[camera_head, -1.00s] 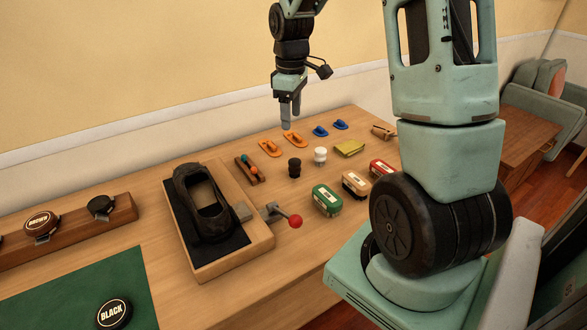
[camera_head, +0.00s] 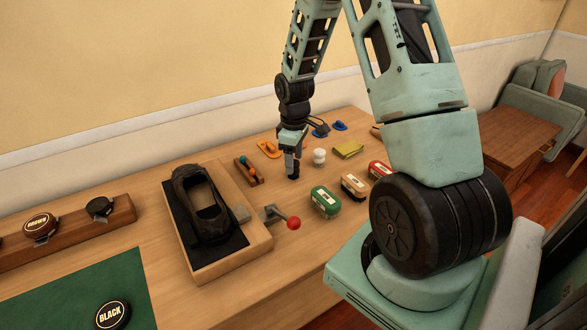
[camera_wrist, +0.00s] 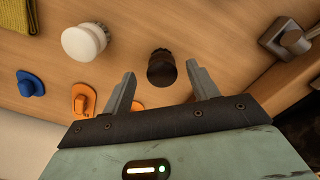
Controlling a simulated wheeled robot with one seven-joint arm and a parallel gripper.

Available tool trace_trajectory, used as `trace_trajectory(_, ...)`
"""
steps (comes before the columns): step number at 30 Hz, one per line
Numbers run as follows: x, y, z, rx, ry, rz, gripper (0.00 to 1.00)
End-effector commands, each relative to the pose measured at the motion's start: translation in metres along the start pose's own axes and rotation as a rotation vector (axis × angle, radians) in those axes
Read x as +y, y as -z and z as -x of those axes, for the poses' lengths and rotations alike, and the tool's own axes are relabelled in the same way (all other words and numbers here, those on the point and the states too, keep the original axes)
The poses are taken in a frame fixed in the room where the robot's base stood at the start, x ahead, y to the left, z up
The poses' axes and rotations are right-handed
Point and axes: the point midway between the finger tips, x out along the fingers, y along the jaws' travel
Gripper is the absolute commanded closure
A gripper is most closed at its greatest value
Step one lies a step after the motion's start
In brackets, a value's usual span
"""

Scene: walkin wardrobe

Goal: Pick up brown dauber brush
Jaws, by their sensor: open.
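A dark brown, nearly black knob-shaped dauber brush (camera_wrist: 161,68) stands upright on the wooden table in the wrist view. My gripper (camera_head: 292,166) is low over the table at that spot, pointing down, and hides most of the brush in the head view. In the wrist view the two grey fingers are apart, with the brush showing in the gap toward their tips. The fingers do not visibly touch it. I cannot tell how far above it they are.
A white knob-shaped brush (camera_wrist: 84,41) stands close by. Orange (camera_head: 268,149) and blue (camera_head: 340,125) pieces lie behind. A small rack (camera_head: 249,171), a shoe tray (camera_head: 232,263) with a red-knobbed lever (camera_head: 293,223), and a green-sided brush (camera_head: 325,201) surround the spot.

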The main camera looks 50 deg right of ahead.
Motion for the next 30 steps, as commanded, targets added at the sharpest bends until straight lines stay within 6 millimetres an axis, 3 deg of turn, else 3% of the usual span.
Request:
trace_trajectory(6, -0.003, 0.001, -0.030, -0.002, 0.002, 0.002, 0.41)
trace_trajectory(15, -0.002, 0.001, -0.036, -0.001, -0.001, 0.001, 0.41)
trace_trajectory(21, -0.002, 0.001, -0.035, -0.001, 0.000, 0.001, 0.89)
trace_trajectory(30, -0.002, 0.001, -0.033, 0.000, -0.001, 0.001, 0.89)
